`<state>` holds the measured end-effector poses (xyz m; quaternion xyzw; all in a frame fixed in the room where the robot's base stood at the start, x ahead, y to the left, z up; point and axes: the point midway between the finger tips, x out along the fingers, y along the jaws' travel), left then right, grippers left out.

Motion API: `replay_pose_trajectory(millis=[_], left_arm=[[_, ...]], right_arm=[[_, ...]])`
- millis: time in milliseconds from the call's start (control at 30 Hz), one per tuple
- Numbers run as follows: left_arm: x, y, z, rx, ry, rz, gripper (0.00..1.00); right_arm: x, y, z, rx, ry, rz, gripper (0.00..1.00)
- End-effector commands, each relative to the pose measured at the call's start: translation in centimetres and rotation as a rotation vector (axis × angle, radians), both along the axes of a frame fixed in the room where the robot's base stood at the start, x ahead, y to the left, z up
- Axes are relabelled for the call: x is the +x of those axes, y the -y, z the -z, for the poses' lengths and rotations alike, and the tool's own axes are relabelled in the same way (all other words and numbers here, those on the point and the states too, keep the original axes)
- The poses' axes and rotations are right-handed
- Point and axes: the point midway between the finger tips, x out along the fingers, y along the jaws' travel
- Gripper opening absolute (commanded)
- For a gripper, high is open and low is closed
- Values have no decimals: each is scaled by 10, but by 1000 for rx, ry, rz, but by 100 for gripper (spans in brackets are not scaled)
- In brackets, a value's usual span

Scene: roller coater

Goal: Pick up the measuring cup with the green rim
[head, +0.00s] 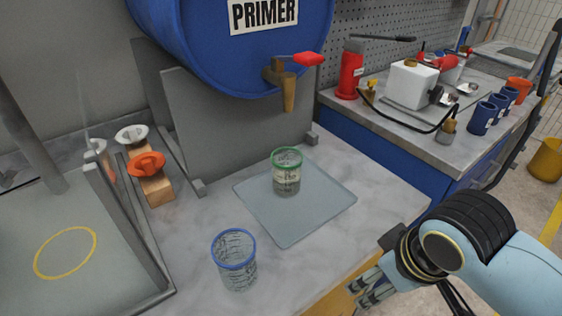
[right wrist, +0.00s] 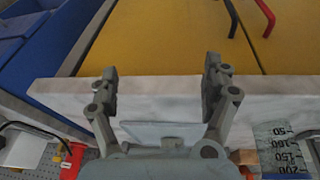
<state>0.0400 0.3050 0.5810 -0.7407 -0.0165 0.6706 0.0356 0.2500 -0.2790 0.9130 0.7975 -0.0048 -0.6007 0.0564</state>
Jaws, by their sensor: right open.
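The measuring cup with the green rim (head: 286,178) is clear with dark markings. It stands upright on a grey square mat (head: 315,208) below the drum's tap. A similar cup with a blue rim (head: 234,268) stands on the counter, nearer and to the left. My right gripper (head: 372,288) is at the counter's front edge, to the right of and nearer than the green-rimmed cup, apart from both cups. In the right wrist view its fingers (right wrist: 160,78) are spread and empty. My left gripper is out of view.
A blue primer drum (head: 230,35) with a brass tap (head: 287,85) overhangs the mat. A metal frame (head: 125,215) and a wooden block (head: 155,187) with an orange fitting are at left. A blue bench with several tools is at right. The counter between the cups is clear.

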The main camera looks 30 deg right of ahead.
Motion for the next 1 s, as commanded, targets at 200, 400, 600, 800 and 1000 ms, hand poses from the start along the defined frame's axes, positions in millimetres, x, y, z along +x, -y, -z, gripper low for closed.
replay_pose_trajectory(millis=[200,400,600,800,1000], left_arm=[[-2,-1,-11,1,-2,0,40],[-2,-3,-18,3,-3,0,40],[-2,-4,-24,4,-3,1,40],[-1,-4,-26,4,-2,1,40],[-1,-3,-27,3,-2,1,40]], right_arm=[[57,-7,-39,49,52,-122,82],[121,-9,-68,98,106,-259,82],[187,-8,-115,144,174,-408,82],[214,-9,-136,165,206,-478,82],[228,-18,-109,169,205,-480,82]])
